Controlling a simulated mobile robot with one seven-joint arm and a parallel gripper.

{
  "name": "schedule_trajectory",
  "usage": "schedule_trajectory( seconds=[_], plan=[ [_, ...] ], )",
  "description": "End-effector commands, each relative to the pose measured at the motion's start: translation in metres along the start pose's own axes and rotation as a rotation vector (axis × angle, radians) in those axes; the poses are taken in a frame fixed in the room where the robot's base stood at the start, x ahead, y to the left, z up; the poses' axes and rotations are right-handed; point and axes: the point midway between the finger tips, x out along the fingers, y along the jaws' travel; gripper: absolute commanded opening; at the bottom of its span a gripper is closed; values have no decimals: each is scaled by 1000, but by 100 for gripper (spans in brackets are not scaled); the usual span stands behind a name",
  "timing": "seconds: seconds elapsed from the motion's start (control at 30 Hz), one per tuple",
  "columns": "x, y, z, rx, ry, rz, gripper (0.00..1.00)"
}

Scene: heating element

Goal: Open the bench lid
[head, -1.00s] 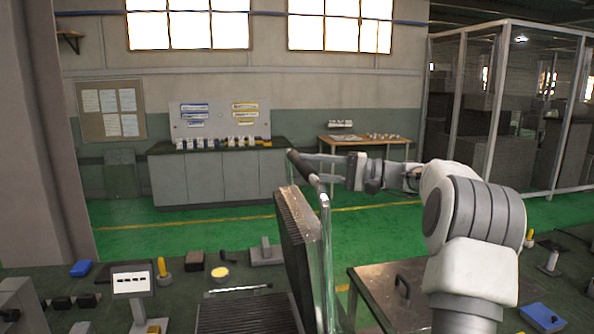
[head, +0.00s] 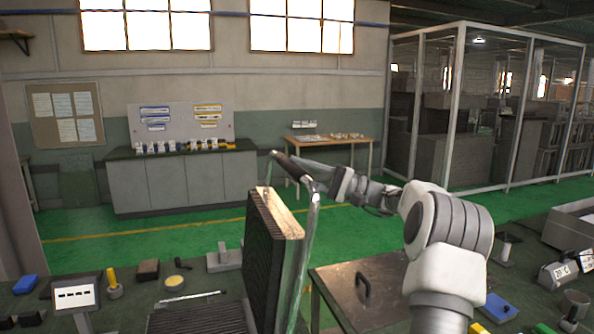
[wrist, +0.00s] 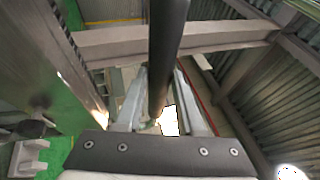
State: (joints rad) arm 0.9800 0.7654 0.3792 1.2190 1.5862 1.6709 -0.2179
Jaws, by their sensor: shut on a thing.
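The lid (head: 272,262) is a dark ribbed slab with a lighter metal edge, standing close to upright above the bench in the head view. Metal side arms (head: 309,230) carry a dark bar handle (head: 286,162) above its top edge. My gripper (head: 308,170) comes from the right and is shut on this handle. In the wrist view the handle (wrist: 168,55) runs as a dark rod between the two fingers (wrist: 160,105). The fingertips are too small to make out clearly in the head view. A ribbed lower plate (head: 195,318) lies beside the lid's foot.
A flat metal plate with a dark handle (head: 335,292) lies right of the lid. A small display stand (head: 75,296), a blue block (head: 25,284) and other small parts are on the bench at left. A blue box (head: 499,308) is at right. Open green floor lies behind.

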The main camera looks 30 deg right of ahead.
Motion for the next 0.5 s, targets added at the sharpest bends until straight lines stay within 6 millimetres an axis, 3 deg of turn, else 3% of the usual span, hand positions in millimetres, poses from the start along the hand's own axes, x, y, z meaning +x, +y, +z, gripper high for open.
schedule_trajectory(
  seconds=[0.27, 0.3, 0.43, 0.5],
  plan=[
    [-2, -3, -2, -4, 10, -5, 0],
    [-2, -3, -2, -5, 10, -5, 39],
    [-2, -2, -1, -3, 8, -3, 62],
    [-1, -2, -1, -3, 6, -3, 67]
  ],
)
